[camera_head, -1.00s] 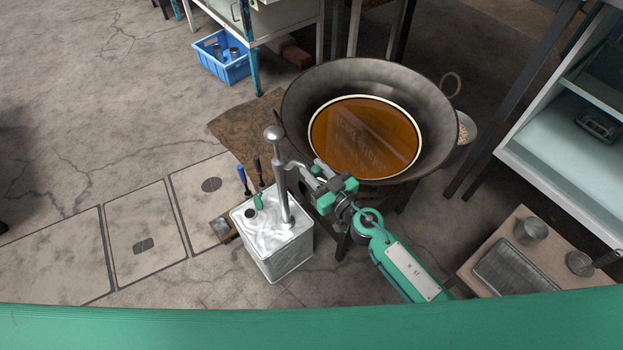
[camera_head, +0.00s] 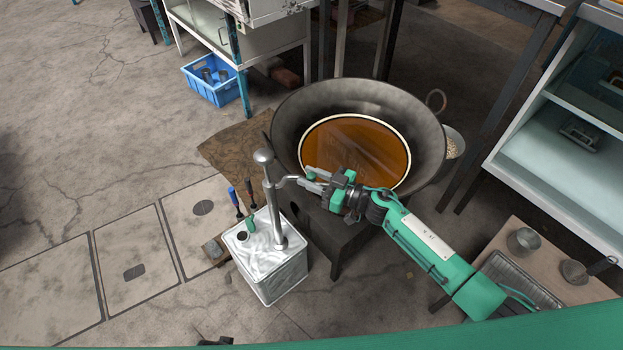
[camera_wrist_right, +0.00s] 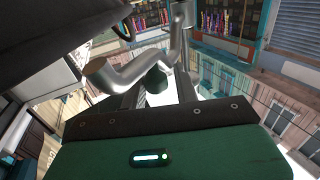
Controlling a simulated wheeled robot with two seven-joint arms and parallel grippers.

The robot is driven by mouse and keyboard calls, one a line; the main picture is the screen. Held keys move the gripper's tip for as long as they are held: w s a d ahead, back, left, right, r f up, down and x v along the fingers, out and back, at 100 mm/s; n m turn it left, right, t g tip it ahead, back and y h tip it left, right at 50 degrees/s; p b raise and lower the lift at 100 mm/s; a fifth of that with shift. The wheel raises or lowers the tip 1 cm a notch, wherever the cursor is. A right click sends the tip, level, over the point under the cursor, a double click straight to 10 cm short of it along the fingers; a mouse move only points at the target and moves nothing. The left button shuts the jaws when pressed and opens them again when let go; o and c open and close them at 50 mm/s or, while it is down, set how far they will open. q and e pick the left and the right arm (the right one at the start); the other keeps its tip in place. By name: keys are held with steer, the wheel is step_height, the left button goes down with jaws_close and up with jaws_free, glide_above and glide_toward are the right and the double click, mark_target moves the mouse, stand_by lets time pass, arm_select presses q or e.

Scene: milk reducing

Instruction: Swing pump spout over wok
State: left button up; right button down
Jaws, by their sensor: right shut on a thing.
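The dark wok (camera_head: 287,116) holds amber oil (camera_head: 355,143) inside a pale ring. A silver pump (camera_head: 271,205) stands upright on a square metal tin (camera_head: 268,268) at the wok's near left. Its spout (camera_head: 290,180) points right, toward the wok. My right gripper (camera_head: 319,181) is shut on the spout and overlaps the wok's near rim in the head view. The fingers partly hide the spout's outer end. In the right wrist view, the bent silver spout (camera_wrist_right: 120,76) runs up to the fingers (camera_wrist_right: 160,92). My left gripper is not identifiable.
A dark stand (camera_head: 340,240) is below the wok. A low table with a metal tray (camera_head: 520,280) is at right, beside a white shelf (camera_head: 530,150). A blue crate (camera_head: 212,82) sits at the back left.

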steer(key=shift+w+r, duration=0.1)
steer(key=c, duration=1.4)
jaws_free()
arm_select(q)
steer(key=shift+f, duration=0.1)
arm_select(e)
steer(key=shift+o, duration=0.6)
arm_select(q)
steer(key=shift+w+d+r, duration=0.1)
steer(key=shift+r, duration=0.65)
arm_select(e)
steer(key=v, duration=1.3)
steer(key=shift+s+d, duration=0.2)
steer(key=shift+d, duration=0.05)
steer(key=shift+c, duration=0.4)
